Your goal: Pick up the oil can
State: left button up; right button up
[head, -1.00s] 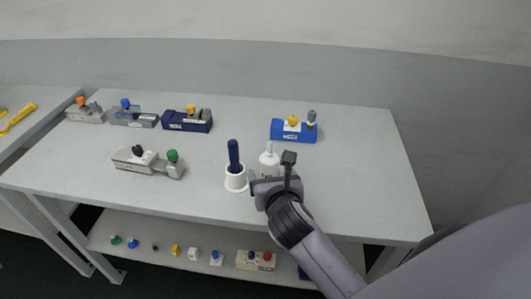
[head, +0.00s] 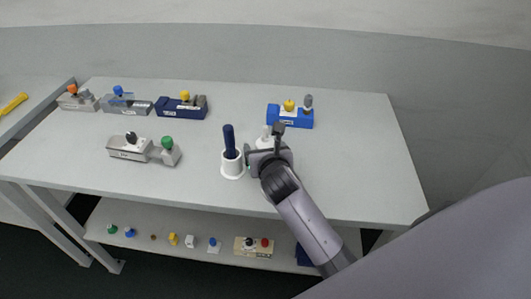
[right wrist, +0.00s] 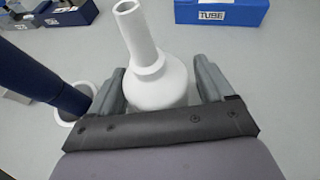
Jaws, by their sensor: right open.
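The oil can is a white bottle with a long spout; in the right wrist view the oil can (right wrist: 156,82) stands between the two fingers of my right gripper (right wrist: 160,88). The fingers are open, one on each side of its body, with gaps visible. In the head view the oil can (head: 266,133) is mostly hidden behind my right gripper (head: 268,150), and only its top shows. My left gripper is not in view.
A dark blue handled tool stands in a white holder (head: 232,168) just left of the oil can. A blue block labelled TUBE (right wrist: 212,10) is behind it. Grey (head: 130,148) and navy (head: 181,107) fixtures stand further left. Small parts lie on the lower shelf (head: 140,222).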

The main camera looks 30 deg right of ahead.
jog(key=shift+c, duration=0.3)
jog(key=c, duration=0.6)
jog(key=shift+c, duration=0.2)
jog(key=shift+r, duration=0.1)
notch_tip(320, 180, up, 20)
jog(key=p, duration=0.3)
jog(key=shift+p, duration=0.4)
jog(key=shift+o, duration=0.4)
